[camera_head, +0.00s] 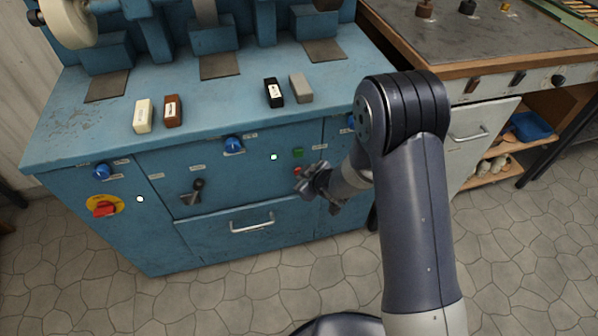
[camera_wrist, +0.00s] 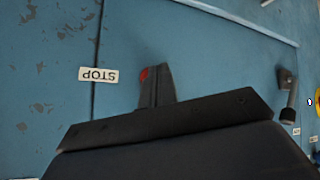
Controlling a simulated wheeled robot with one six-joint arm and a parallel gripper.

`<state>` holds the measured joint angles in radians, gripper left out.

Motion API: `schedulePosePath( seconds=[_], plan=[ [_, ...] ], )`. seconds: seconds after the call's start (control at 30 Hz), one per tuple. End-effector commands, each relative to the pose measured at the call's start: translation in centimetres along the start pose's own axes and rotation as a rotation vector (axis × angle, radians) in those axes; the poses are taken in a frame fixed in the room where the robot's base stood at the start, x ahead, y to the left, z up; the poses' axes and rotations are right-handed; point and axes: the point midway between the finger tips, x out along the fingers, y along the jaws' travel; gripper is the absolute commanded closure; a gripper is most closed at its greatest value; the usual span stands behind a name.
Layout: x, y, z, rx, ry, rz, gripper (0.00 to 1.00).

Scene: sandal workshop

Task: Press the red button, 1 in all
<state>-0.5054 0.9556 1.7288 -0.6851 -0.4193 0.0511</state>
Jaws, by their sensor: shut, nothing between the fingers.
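The red button (camera_head: 297,170) is small and sits on the front of the blue machine cabinet, just below a green button (camera_head: 297,152). In the wrist view only a bit of the red button (camera_wrist: 144,73) shows at the fingertips; the fingers hide the rest. My gripper (camera_head: 304,182) is right by the red button in the head view. In the wrist view its fingers (camera_wrist: 156,72) are together, with nothing held. I cannot tell whether the tips touch the button. A white STOP label (camera_wrist: 98,74), upside down, is beside the button.
A red and yellow switch (camera_head: 104,208) is on the left of the cabinet front. Blue knobs (camera_head: 233,145), a black lever (camera_head: 194,191) and a drawer handle (camera_head: 252,224) stick out nearby. Small blocks (camera_head: 273,92) lie on the top. A workbench (camera_head: 480,66) stands at the right.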

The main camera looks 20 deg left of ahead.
Motion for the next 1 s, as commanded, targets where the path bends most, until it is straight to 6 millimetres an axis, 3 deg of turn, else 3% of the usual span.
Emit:
schedulePosePath(
  seconds=[1.0],
  plan=[
    [0.32, 0.17, -0.15, 0.000, 0.001, 0.000, 1.00]
  ],
)
